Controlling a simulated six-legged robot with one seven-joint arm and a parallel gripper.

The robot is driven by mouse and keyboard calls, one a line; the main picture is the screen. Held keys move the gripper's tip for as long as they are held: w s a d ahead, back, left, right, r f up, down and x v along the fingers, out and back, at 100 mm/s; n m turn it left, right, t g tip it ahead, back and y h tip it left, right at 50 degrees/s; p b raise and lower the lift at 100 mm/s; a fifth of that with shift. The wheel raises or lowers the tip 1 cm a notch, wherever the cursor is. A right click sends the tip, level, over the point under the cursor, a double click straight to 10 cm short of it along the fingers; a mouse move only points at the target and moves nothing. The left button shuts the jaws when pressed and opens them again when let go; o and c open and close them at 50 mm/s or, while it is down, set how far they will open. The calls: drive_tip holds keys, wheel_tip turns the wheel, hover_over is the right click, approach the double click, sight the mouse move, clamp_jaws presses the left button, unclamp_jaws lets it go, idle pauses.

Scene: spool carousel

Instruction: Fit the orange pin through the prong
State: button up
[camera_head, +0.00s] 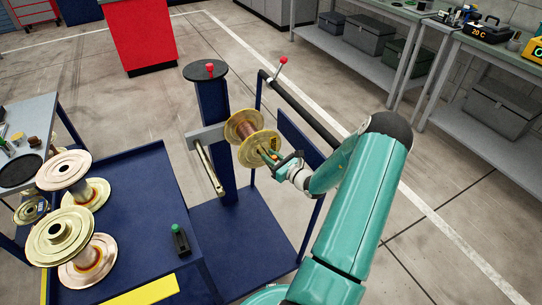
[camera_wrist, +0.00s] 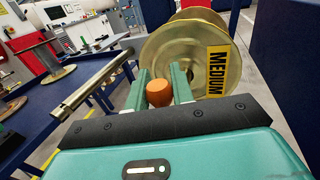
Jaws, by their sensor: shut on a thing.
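My gripper (camera_head: 276,158) is shut on the orange pin (camera_wrist: 158,93), whose rounded head shows between the two teal fingers in the wrist view (camera_wrist: 160,78). The fingertips are close in front of a brass-coloured spool (camera_head: 241,126) with a yellow MEDIUM label; it also shows in the wrist view (camera_wrist: 188,52). The spool sits on the right side of the blue carousel post (camera_head: 214,105). Its prong and the pin's far end are hidden, so I cannot tell whether the pin is in a hole. A bare metal prong (camera_head: 208,168) sticks out left of the spool.
A blue cart (camera_head: 150,190) at the left carries several spools (camera_head: 62,235) and a small dark object with a green top (camera_head: 180,240). A dark rail with a red-knobbed lever (camera_head: 282,64) runs behind the spool. Open floor lies to the right of my arm.

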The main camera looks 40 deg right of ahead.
drive_tip(key=shift+f, duration=1.35)
drive_tip(key=shift+r, duration=0.1)
drive_tip(key=shift+r, duration=2.4)
drive_tip(key=shift+f, duration=2.4)
drive_tip(key=o, duration=1)
drive_tip(key=shift+o, duration=0.2)
drive_tip(key=s, duration=0.7)
drive_tip(key=shift+s, duration=0.25)
drive_tip(key=shift+c, duration=0.2)
